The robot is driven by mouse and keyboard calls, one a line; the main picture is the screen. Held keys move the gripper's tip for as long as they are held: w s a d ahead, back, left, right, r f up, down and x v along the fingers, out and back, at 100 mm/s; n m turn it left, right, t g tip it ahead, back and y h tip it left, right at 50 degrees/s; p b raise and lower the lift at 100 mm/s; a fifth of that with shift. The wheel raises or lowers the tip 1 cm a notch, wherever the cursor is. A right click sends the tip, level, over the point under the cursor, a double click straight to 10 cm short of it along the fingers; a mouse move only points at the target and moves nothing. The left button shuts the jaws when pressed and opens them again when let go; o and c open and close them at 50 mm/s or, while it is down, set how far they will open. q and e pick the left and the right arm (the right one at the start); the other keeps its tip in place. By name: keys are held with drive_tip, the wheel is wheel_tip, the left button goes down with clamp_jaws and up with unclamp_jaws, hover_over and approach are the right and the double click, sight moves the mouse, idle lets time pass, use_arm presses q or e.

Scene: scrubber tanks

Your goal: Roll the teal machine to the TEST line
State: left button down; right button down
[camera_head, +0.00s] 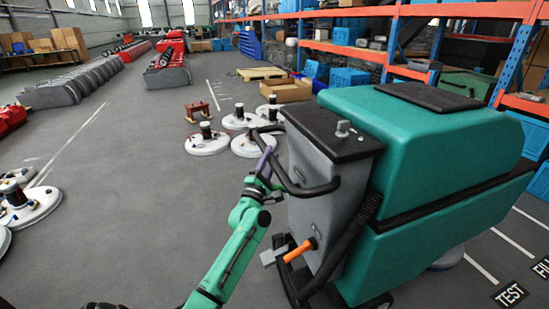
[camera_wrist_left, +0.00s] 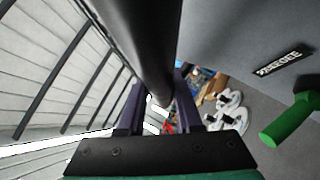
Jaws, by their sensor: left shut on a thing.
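The teal machine (camera_head: 430,150) fills the right of the head view, with a grey front panel, black top and black handlebar (camera_head: 322,189). My left gripper (camera_head: 264,168) is shut on that handlebar at its left side. In the left wrist view the black bar (camera_wrist_left: 142,45) passes between the purple fingers of the left gripper (camera_wrist_left: 160,100). The TEST label (camera_head: 510,294) is on the floor at the lower right, in front of a white line (camera_head: 481,270). My right gripper is not in view.
An orange lever (camera_head: 298,250) sticks out of the machine's front. Several white round units (camera_head: 208,144) stand behind the handlebar. A FILL label (camera_head: 542,268) lies right of TEST. Blue and orange shelving (camera_head: 385,60) stands behind. Grey floor at left centre (camera_head: 130,170) is clear.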

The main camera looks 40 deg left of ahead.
use_arm(q)
drive_tip(key=shift+s+a+f, duration=0.2)
drive_tip(key=shift+s+a, duration=0.4)
drive_tip(key=shift+s, duration=0.25)
drive_tip(key=c, duration=0.8)
unclamp_jaws()
drive_tip(key=shift+a, duration=0.1)
drive_tip(key=shift+o, duration=1)
drive_tip(key=shift+s, duration=0.1)
drive_tip(key=shift+r, duration=0.15)
drive_tip(key=b+v, duration=0.2)
drive_tip(key=v, duration=1.2)
drive_tip(key=shift+s+b, duration=0.2)
drive_tip(key=shift+b, duration=0.15)
